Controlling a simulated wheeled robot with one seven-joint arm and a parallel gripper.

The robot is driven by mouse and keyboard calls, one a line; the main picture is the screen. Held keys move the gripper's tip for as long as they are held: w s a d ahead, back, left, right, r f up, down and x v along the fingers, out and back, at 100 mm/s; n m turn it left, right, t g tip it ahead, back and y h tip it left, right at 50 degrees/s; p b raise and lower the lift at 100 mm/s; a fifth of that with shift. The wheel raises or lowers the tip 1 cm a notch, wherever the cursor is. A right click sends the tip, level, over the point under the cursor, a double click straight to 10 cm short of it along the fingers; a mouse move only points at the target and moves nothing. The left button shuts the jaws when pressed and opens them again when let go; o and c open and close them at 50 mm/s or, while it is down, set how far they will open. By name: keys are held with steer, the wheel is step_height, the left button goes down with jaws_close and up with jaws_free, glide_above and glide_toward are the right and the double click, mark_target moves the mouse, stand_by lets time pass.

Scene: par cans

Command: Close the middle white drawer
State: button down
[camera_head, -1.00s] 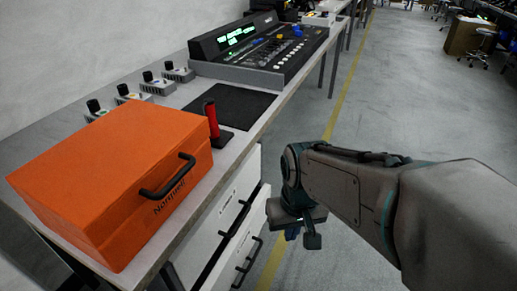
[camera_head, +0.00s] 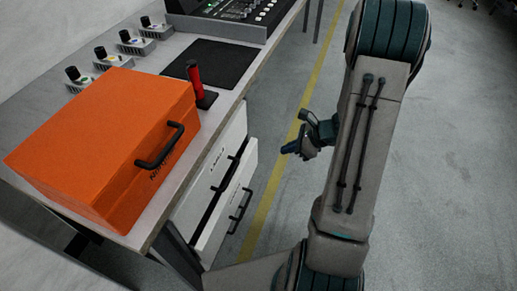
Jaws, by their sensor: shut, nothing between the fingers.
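The white drawer unit stands under the workbench, left of centre. Its top drawer (camera_head: 219,152) looks flush, with a dark handle. Below it, the middle white drawer (camera_head: 229,201) is pulled partly out, with a dark gap behind its front and a black bar handle on its face. My gripper (camera_head: 290,149) is shut and empty. It hangs over the floor to the right of the drawer, pointing left towards it, clear of it in the picture. Any lower drawer is hidden.
An orange case (camera_head: 105,140) with a black handle sits on the workbench (camera_head: 165,208). A red-handled joystick (camera_head: 194,78), a black mat (camera_head: 210,62), a mixing console (camera_head: 235,10) and small knob boxes stand behind it.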

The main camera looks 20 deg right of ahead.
mark_target(245, 152)
steer(key=shift+m, duration=0.6)
steer(key=b+x, duration=0.1)
steer(key=x, duration=0.3)
steer(key=w+b+x, duration=0.1)
steer(key=x, duration=0.3)
steer(key=b+x, duration=0.1)
steer(key=x, duration=0.3)
steer(key=shift+w+r, duration=0.3)
steer(key=shift+w, duration=0.15)
steer(key=shift+w+a, duration=0.3)
steer(key=shift+a, duration=0.1)
steer(key=w+a, duration=0.1)
steer(key=w+a+b, duration=0.1)
steer(key=a, duration=0.1)
steer(key=shift+w+a, duration=0.3)
steer(key=shift+w+a+r, duration=0.1)
steer(key=shift+a, duration=0.15)
